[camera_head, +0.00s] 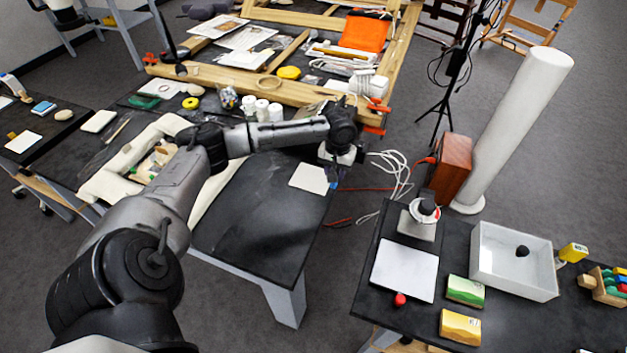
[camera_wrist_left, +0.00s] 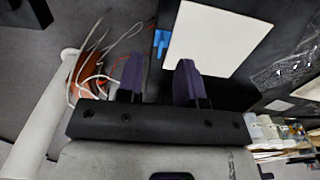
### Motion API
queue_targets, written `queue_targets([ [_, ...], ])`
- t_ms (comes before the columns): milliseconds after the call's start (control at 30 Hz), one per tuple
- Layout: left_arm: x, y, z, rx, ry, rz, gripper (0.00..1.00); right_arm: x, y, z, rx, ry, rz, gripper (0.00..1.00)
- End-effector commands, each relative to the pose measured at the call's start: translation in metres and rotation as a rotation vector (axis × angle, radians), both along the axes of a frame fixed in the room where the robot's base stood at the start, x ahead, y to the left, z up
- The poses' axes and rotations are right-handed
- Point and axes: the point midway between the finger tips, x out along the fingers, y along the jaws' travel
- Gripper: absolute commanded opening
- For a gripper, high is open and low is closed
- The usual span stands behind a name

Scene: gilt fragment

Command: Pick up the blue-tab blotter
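The blue-tab blotter (camera_head: 307,178) is a flat white sheet on the dark table, with a blue tab (camera_head: 334,184) at its right edge. In the left wrist view the blotter (camera_wrist_left: 215,38) lies ahead of the fingers, its blue tab (camera_wrist_left: 161,42) beyond the gap between them. My left gripper (camera_head: 341,158) is near the tab end; its fingers (camera_wrist_left: 158,80) are apart with nothing between them. Whether they touch the table is unclear. My right gripper is in neither view.
A right-hand table holds a white sheet with a red tab (camera_head: 404,268), a white tray (camera_head: 483,275), and green and yellow boxes. A wooden frame (camera_head: 230,80) with white jars (camera_head: 262,110) stands behind. Pale cables (camera_head: 395,170) hang beside the table edge. The dark tabletop (camera_head: 250,225) is clear in front.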

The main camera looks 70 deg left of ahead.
Motion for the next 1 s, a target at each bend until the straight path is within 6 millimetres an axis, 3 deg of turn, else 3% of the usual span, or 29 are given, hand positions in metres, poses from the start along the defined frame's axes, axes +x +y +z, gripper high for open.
queue_targets([
  [267, 0.0, 0.001, -0.011, 0.001, 0.001, 0.0, 0.34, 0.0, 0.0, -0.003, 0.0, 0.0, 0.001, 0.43],
  [633, -0.001, 0.003, -0.054, 0.0, 0.0, -0.001, 0.34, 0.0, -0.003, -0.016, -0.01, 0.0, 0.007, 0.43],
  [900, -0.001, 0.004, -0.056, 0.001, 0.0, -0.002, 0.33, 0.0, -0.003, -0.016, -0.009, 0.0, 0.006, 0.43],
  [1000, -0.001, 0.004, -0.056, 0.001, 0.0, -0.001, 0.23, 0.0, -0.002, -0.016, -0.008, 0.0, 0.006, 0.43],
])
